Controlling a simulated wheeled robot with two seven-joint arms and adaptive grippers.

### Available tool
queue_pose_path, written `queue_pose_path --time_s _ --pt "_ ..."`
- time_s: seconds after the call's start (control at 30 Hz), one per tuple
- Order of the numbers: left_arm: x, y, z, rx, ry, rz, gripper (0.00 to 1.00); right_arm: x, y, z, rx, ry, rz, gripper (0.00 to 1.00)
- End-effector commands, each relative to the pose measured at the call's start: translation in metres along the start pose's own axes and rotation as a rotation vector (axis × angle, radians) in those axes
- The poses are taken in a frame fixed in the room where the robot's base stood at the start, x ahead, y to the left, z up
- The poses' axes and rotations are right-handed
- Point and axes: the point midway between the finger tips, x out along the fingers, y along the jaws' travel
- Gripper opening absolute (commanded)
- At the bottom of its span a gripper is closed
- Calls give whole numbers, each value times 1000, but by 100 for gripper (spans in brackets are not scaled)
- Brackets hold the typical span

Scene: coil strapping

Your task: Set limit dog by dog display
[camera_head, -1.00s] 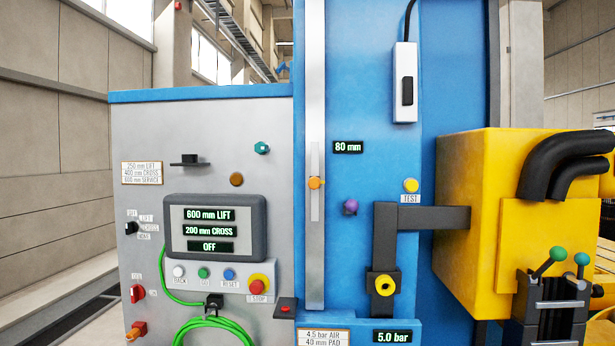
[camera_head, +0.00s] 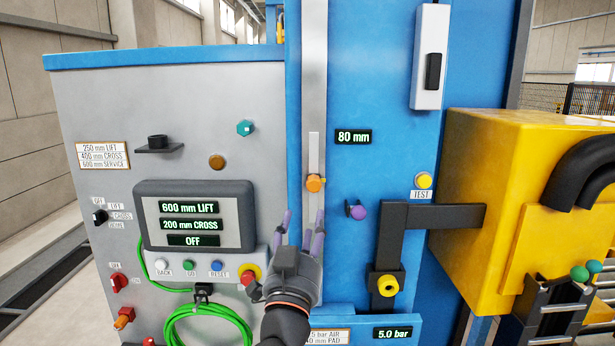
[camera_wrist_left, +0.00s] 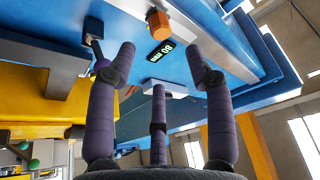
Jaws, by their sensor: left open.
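The limit dog is an orange knob (camera_head: 315,183) on a slotted silver rail (camera_head: 314,75) on the blue column. The dog display (camera_head: 353,136) beside it, up and to the right, reads 80 mm. In the wrist view the orange knob (camera_wrist_left: 159,24) and the display (camera_wrist_left: 160,51) lie beyond my fingers. My left gripper (camera_head: 303,220) is open and empty, with purple-grey fingers pointing up, just below the knob in the head view and apart from it. It covers the rail's lower part. My right gripper is not in view.
A panel screen (camera_head: 195,215) reads 600 mm LIFT, 200 mm CROSS, OFF. A green cable (camera_head: 210,325) hangs at the lower left.

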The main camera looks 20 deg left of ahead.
Motion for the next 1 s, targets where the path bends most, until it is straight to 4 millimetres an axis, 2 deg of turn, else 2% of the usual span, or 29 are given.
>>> queue_pose_path --time_s 0.17,0.6,0.8,1.0 --pt "14 -1 0 3 -1 -2 53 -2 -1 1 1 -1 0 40" --pt "88 -1 0 2 -1 -2 53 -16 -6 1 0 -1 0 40" --pt "104 -1 0 0 0 -2 53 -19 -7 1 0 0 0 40" --pt "108 0 0 0 0 -1 53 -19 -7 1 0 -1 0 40"
